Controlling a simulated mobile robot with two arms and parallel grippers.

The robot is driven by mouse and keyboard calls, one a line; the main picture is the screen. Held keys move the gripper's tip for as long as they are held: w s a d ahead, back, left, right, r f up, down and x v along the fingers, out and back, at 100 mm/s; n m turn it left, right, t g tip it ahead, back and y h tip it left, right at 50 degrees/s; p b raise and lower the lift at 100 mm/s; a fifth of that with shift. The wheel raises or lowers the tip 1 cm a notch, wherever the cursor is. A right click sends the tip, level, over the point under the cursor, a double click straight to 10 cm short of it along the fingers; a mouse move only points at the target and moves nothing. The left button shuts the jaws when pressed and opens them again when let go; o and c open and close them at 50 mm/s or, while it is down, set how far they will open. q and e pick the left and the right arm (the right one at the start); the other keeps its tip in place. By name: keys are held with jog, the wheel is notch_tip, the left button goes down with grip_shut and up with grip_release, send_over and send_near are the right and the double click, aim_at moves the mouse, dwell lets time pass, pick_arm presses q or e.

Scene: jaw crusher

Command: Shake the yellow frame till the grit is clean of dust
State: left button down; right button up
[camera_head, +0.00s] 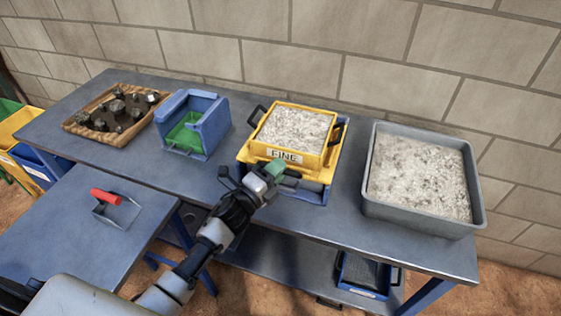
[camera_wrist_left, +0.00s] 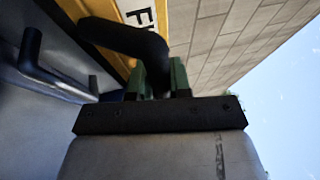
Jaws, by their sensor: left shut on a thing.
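The yellow frame (camera_head: 247,152), labelled FINE, sits level on a blue stand (camera_head: 312,195) on the long table and is full of pale grey grit (camera_head: 295,130). My left gripper (camera_head: 273,170) is at the frame's front side, beside the label. In the left wrist view its green fingers (camera_wrist_left: 160,80) are shut around a black handle (camera_wrist_left: 120,38) that stands out from the yellow wall (camera_wrist_left: 118,12). The fingers partly hide the handle's end. My right gripper is in neither view.
A grey tray (camera_head: 374,208) of dusty grit stands to the right. A blue crusher box (camera_head: 205,130) and a wooden tray (camera_head: 75,131) of dark rocks stand to the left. A red-handled scoop (camera_head: 105,196) lies on the near table. A brick wall (camera_head: 370,45) rises close behind.

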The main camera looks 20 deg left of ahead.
pick_arm(q)
jog(key=shift+s, duration=0.2)
jog(key=c, duration=1.3)
grip_release()
jog(key=shift+w, duration=0.1)
jog(key=shift+c, duration=0.2)
jog(key=b+v, duration=0.2)
jog(key=v, duration=0.9)
